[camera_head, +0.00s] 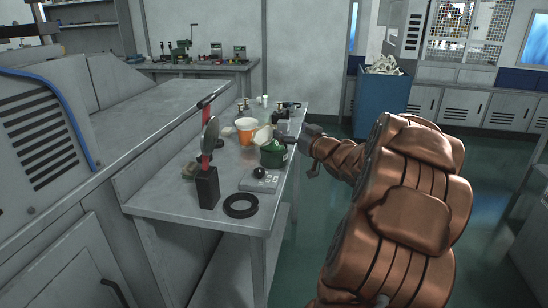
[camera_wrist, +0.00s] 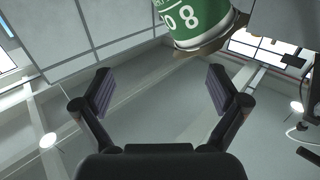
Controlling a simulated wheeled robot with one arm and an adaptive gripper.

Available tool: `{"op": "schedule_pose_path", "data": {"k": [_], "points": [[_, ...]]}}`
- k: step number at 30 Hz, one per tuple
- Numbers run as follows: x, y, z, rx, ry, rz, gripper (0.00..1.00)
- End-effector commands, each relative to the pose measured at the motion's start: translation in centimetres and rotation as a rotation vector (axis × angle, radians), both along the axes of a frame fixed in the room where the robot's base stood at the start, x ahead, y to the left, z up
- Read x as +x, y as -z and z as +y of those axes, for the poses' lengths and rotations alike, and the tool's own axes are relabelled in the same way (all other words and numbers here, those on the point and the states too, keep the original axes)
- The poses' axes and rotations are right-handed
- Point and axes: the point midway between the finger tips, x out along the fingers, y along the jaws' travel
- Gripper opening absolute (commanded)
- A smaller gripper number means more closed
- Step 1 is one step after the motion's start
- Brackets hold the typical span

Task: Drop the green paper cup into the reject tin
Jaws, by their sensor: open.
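A dark green container (camera_head: 273,157), which looks like the reject tin, stands near the table's right edge. A pale, tilted cup shape (camera_head: 263,136) shows at its upper left, perhaps the green paper cup; I cannot tell whether it is inside the tin's mouth or behind it. In the wrist view a green cylinder with white print (camera_wrist: 187,20) and a tan edge shows at the top, beyond the fingers. I cannot tell whether this is the cup or the tin. My gripper (camera_wrist: 161,92) is open, with nothing between its fingers. In the head view it is just right of the green container.
An orange cup (camera_head: 245,131) stands behind the green container. A grey box with a black knob (camera_head: 259,180), a black ring (camera_head: 241,205) and a black stand with a red post (camera_head: 207,185) are nearer on the table (camera_head: 165,205). A blue bin (camera_head: 381,103) stands at the back.

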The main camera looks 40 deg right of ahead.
Motion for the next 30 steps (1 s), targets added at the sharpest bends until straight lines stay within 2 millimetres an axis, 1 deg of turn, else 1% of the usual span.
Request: {"op": "schedule_pose_path", "data": {"k": [1, 6, 12, 18, 30], "points": [[-0.9, 0.0, 0.0, 0.002, 0.004, 0.001, 0.97], [-3.4, -0.1, 0.5, -0.001, 0.003, -0.002, 0.97], [-5.5, 0.0, 0.9, -0.001, 0.003, 0.001, 0.97], [-6.5, 0.1, 1.2, 0.001, 0.000, 0.000, 0.97], [-6.6, 0.0, 1.2, 0.001, -0.001, -0.001, 0.97]]}}
